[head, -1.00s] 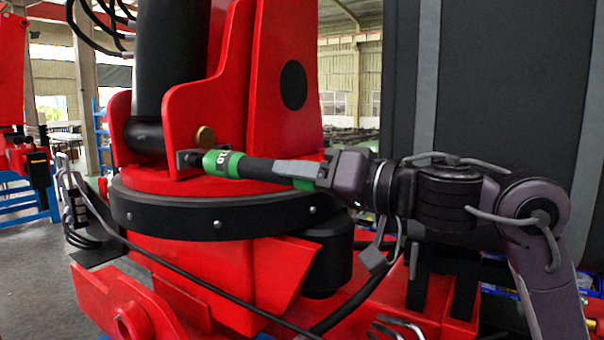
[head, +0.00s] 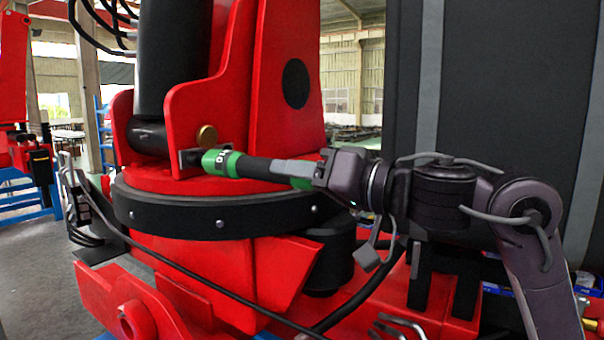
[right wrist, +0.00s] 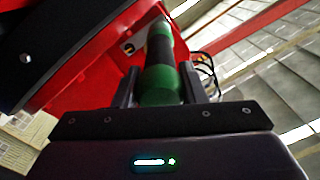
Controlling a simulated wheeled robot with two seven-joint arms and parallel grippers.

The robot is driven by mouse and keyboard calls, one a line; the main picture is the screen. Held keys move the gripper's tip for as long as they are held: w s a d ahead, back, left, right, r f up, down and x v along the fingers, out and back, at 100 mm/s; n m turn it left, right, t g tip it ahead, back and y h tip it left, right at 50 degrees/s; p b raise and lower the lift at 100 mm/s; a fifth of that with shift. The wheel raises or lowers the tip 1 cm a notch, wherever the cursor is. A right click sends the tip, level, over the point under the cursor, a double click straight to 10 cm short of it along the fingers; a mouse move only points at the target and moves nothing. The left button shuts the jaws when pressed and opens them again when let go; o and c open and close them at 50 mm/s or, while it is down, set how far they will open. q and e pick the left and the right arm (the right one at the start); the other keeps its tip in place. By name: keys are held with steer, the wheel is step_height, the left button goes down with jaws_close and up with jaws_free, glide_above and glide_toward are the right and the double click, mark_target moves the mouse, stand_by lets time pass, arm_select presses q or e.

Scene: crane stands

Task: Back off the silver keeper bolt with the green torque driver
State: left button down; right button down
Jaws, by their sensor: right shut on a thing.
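The green torque driver (head: 258,168) is a black shaft with green bands, lying nearly level with its tip toward the red crane column. My right gripper (head: 298,171) is shut on its rear end. In the right wrist view the driver (right wrist: 159,62) runs away from me between the two dark fingers (right wrist: 160,84). Its tip meets a small grey bracket (head: 187,159) on the red base. I cannot make out the silver keeper bolt; the driver's head covers that spot. Whether the tip is seated cannot be told. My left gripper does not show.
A brass-coloured round pin (head: 207,135) sits just above the driver's head. The black slewing ring (head: 180,214) runs below the driver. A black cable crosses in front of the red base. A dark padded panel (head: 510,110) stands behind my right arm.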

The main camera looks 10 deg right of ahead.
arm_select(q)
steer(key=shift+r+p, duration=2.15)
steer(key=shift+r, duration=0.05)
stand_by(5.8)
